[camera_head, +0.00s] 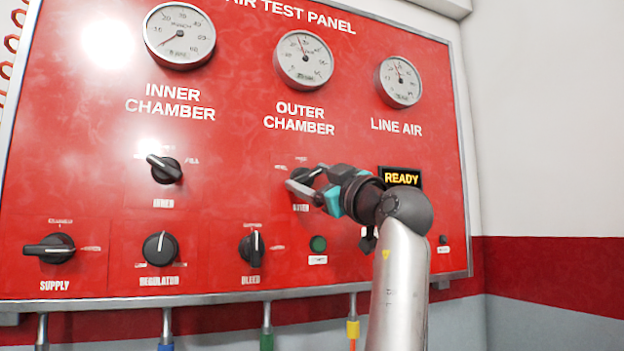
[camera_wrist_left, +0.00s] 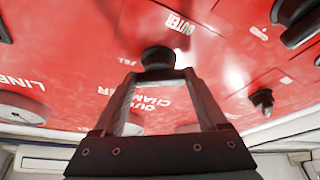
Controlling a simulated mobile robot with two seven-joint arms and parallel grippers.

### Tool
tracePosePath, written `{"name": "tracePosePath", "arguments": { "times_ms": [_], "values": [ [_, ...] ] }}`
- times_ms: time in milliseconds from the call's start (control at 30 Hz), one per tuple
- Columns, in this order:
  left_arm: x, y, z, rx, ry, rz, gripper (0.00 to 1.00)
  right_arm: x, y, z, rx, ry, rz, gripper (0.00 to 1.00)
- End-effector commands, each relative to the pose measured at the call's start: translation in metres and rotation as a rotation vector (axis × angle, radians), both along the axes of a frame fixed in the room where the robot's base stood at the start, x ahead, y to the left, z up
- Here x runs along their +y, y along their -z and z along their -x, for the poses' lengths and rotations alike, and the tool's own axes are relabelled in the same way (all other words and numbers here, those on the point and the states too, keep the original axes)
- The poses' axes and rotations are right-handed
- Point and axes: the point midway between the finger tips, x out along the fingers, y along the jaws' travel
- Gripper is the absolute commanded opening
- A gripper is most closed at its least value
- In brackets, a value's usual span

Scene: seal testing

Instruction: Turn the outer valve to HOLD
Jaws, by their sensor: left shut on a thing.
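The outer valve (camera_head: 300,174) is a black knob on the red test panel, below the OUTER CHAMBER lettering. My left gripper (camera_head: 306,181) reaches it from the right and is shut on the knob, one finger on each side. The fingers and knob overlap in the head view, so the pointer direction is hard to tell. In the left wrist view the dark round knob (camera_wrist_left: 157,58) sits between the fingertips (camera_wrist_left: 160,76), with the OUTER label behind it. The small position words around the knob are mostly too blurred or covered to read. My right gripper is not in view.
The inner valve (camera_head: 165,169) is to the left, its handle pointing up-left. Supply (camera_head: 50,248), regulator (camera_head: 160,248) and bleed (camera_head: 252,248) knobs line the lower panel. A green button (camera_head: 318,244) is below the outer valve. A lit READY display (camera_head: 402,177) is just right of my gripper.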

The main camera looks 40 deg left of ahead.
Motion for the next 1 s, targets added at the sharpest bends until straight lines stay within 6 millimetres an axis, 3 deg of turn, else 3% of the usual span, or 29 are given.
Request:
{"name": "tracePosePath", "arguments": {
  "times_ms": [33, 300, 667, 1000],
  "values": [
    [0.0, 0.0, 0.0, 0.0, 0.0, 0.0, 0.47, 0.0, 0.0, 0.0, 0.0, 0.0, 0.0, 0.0],
    [0.0, 0.0, 0.0, 0.0, 0.0, 0.0, 0.19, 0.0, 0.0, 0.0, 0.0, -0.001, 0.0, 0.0],
    [-0.001, -0.001, -0.001, -0.062, -0.001, 0.035, 0.19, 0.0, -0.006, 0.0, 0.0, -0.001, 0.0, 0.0],
    [-0.001, -0.004, -0.002, -0.296, -0.002, 0.157, 0.19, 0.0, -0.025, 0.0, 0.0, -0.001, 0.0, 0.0]
  ]
}}
